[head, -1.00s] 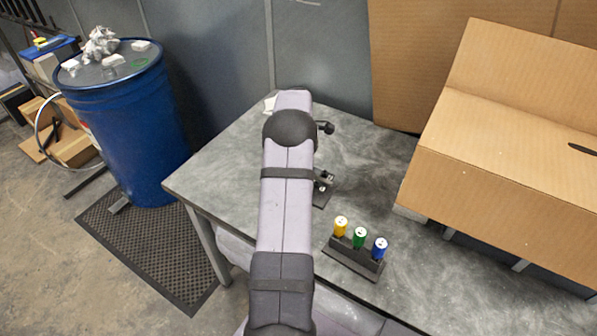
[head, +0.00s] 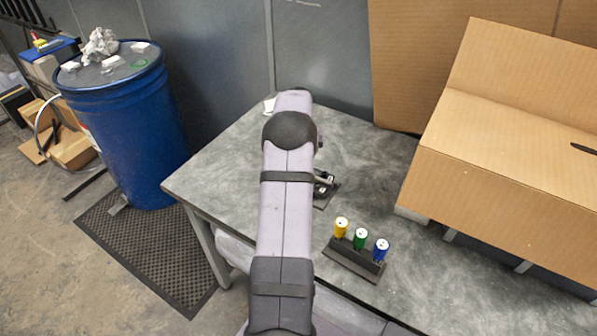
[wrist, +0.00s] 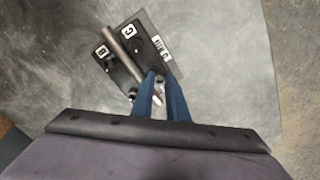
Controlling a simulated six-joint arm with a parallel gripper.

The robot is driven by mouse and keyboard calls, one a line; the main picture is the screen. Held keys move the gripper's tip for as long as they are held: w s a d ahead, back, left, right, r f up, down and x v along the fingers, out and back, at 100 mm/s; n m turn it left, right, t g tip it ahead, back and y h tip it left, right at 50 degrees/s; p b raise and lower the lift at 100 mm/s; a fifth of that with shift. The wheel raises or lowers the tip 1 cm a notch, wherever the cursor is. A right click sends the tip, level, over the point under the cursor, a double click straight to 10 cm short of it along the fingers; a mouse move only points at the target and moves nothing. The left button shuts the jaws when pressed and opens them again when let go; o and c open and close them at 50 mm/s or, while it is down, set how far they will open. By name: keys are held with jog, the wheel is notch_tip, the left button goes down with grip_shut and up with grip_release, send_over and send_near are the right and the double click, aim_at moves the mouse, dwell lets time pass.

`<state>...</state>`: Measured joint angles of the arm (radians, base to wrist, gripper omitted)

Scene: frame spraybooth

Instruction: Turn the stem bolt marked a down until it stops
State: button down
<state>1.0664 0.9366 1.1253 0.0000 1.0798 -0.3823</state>
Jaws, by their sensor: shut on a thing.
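A dark plate (wrist: 118,68) with fittings lies on the grey table. In the wrist view it carries white labels that seem to read B (wrist: 102,51) and C (wrist: 129,31), and a metal rod (wrist: 122,50) crosses it at a slant. No label marked a can be made out. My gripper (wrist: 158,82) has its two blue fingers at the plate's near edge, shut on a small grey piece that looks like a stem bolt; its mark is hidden. In the head view my arm covers part of the plate (head: 322,198).
A dark holder (head: 345,263) with a yellow, a green and a blue can stands right of the plate. A big cardboard box (head: 500,190) fills the table's right side. A blue drum (head: 125,120) stands on the left. The table's left part is clear.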

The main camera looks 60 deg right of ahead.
jog(key=shift+m, duration=2)
jog(key=c, duration=1.7)
grip_release()
jog(key=shift+c, duration=0.2)
notch_tip(320, 180, up, 7)
jog(key=b, duration=0.2)
jog(key=shift+r, duration=0.15)
